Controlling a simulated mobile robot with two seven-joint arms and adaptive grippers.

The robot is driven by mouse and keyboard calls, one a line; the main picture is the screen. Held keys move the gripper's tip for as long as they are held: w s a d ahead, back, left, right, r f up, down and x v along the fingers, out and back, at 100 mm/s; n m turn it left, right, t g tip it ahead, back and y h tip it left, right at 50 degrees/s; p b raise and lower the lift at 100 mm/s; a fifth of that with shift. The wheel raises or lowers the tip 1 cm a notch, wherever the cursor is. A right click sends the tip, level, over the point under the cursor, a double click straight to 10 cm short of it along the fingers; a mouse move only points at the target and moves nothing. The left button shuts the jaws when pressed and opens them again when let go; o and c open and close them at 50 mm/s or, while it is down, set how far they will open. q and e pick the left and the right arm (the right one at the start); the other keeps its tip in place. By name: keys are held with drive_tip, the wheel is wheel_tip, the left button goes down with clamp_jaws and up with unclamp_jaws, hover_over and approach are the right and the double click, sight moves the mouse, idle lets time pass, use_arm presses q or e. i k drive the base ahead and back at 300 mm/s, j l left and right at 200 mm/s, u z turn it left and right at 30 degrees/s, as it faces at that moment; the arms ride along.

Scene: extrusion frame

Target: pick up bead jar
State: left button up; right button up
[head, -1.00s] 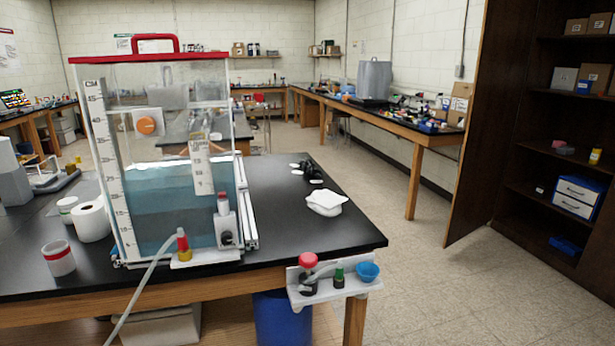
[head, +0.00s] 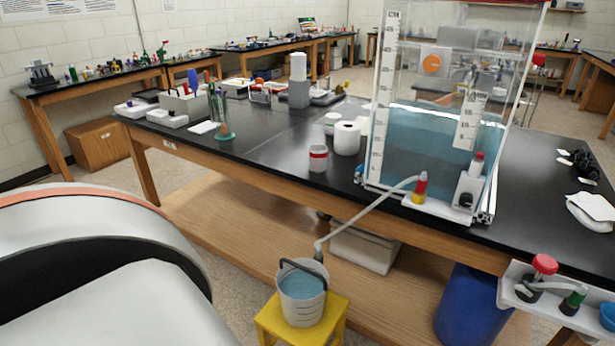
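I cannot tell for sure which container is the bead jar. A small white jar with a red band (head: 318,159) stands upright near the front edge of the black-topped bench (head: 262,148). Behind it are a white paper roll (head: 347,139) and a small white tub (head: 332,122) with a greenish rim. Neither of my grippers shows in the head view. A large white rounded part at the lower left looks like my own arm.
A tall water tank (head: 432,145) stands right of the jar. Its hose runs down to a bucket (head: 302,295) on a yellow stool (head: 275,318). Racks and boxes (head: 187,104) sit at the bench's left end. A bracket (head: 550,298) with knobs juts from the front right.

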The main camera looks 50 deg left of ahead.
sight(318, 158)
drive_tip(key=j+u, duration=0.1)
drive_tip(key=u, duration=1.4)
drive_tip(key=i+j+u, duration=0.25)
drive_tip(key=j+u, duration=0.25)
drive_tip(key=i+j+u, duration=0.3)
drive_tip(key=u, duration=0.15)
drive_tip(key=i+j+u, duration=0.2)
drive_tip(key=u, duration=0.3)
drive_tip(key=i+j+z, duration=0.1)
drive_tip(key=i, duration=0.3)
drive_tip(key=i+j+z, duration=0.1)
drive_tip(key=i, duration=0.3)
drive_tip(key=i+j+z, duration=0.1)
drive_tip(key=i+j, duration=0.15)
drive_tip(key=i, duration=0.15)
